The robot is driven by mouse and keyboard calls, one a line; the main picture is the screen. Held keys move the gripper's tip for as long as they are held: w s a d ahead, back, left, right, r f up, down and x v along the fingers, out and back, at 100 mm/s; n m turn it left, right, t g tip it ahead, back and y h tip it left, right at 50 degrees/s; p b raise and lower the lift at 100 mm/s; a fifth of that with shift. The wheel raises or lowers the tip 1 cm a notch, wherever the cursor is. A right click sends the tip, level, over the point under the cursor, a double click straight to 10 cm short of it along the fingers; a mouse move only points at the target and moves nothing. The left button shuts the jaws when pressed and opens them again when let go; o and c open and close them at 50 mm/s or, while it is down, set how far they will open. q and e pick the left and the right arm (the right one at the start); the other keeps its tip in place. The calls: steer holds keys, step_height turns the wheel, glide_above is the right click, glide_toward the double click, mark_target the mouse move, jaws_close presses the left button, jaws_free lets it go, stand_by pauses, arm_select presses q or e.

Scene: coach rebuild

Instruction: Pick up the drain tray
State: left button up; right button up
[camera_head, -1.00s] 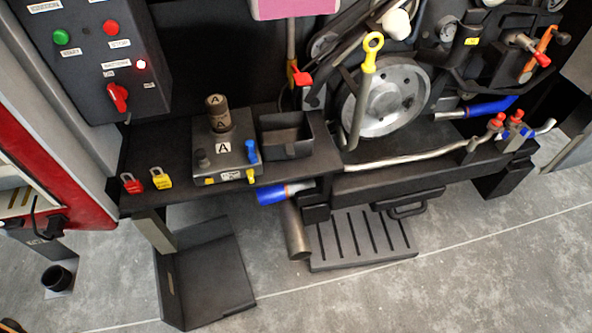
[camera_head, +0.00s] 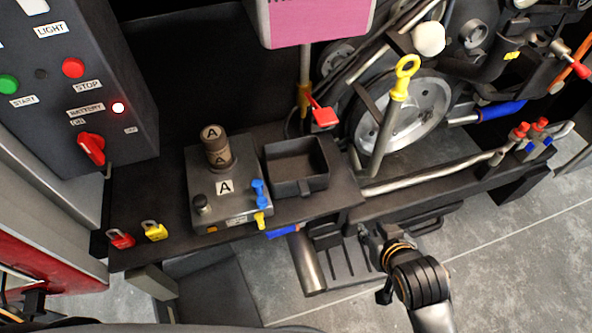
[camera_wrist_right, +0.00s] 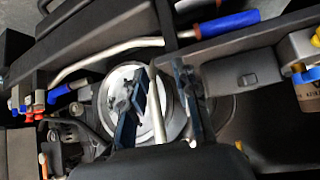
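I cannot tell for sure which dark part is the drain tray. An open, empty black bin (camera_head: 296,166) with a small front tab sits on the bench. A flat dark tray (camera_head: 215,290) lies on the floor below the bench, partly hidden at the bottom. A slotted dark plate (camera_head: 345,262) lies on the floor behind my right gripper (camera_head: 370,240). That gripper is low in front of the bench, apart from the bin. Its two fingers (camera_wrist_right: 160,105) stand apart in the right wrist view, with nothing visibly held. My left gripper is not in view.
A grey block with an A-marked cylinder (camera_head: 217,150) stands left of the bin. Red and yellow padlocks (camera_head: 153,230) lie at the bench's left end. A metal pipe (camera_head: 307,262) hangs below the bench. A yellow-ringed lever (camera_head: 398,95) stands before the wheel (camera_head: 425,110).

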mark_target(325, 158)
steer(key=w+a+r+n+t+y, duration=0.1)
steer(key=w+a+r+t+y, duration=0.25)
steer(key=w+a+r, duration=0.35)
steer(key=shift+t+h, duration=0.35)
steer(key=x, duration=0.8)
steer(key=shift+a+f, duration=0.2)
steer(key=shift+f, duration=0.05)
steer(key=shift+x, duration=3)
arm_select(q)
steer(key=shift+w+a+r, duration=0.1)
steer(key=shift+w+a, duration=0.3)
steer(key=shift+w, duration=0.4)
arm_select(e)
jaws_close()
